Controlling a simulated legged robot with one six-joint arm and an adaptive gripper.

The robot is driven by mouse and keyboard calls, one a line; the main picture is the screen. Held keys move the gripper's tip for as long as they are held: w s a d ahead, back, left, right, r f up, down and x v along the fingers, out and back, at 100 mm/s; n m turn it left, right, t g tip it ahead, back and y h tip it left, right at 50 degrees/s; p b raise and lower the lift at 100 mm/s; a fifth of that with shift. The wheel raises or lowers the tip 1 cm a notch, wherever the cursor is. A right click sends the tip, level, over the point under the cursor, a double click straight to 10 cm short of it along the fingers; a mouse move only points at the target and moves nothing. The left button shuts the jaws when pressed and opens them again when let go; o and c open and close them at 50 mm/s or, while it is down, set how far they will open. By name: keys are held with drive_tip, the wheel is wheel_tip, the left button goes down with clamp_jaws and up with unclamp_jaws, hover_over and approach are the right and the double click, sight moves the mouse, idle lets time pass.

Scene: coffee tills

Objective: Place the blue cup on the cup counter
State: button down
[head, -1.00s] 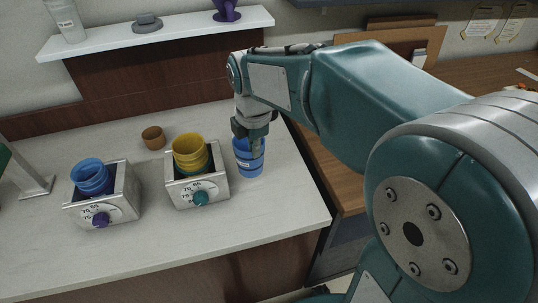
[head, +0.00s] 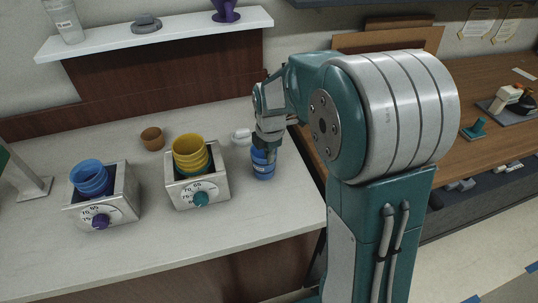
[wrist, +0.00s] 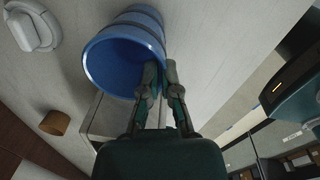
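The blue cup (head: 263,168) is near the right end of the pale counter, right of the yellow cups. My gripper (head: 265,150) comes down on it from above. In the wrist view the cup (wrist: 110,62) is tilted with its open mouth towards the camera. The fingers (wrist: 161,75) are close together at its rim, one inside and one outside, with the wall between them. I cannot tell whether its base touches the counter (head: 250,225).
Stacked yellow cups (head: 190,152) and stacked blue cups (head: 90,176) sit in metal holders with dials. A white shelf (head: 180,33) hangs above. The counter's front is clear.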

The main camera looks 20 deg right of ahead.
drive_tip(key=c, duration=0.8)
unclamp_jaws()
drive_tip(key=shift+d, duration=0.1)
wheel_tip(320, 180, up, 11)
drive_tip(key=s+r+m+t, duration=0.3)
drive_tip(key=s+m+t, duration=0.1)
drive_tip(key=s+m, duration=1.7)
drive_tip(key=shift+s+a+t, duration=0.3)
drive_tip(key=shift+s+t, duration=0.1)
drive_tip(key=shift+s, duration=0.15)
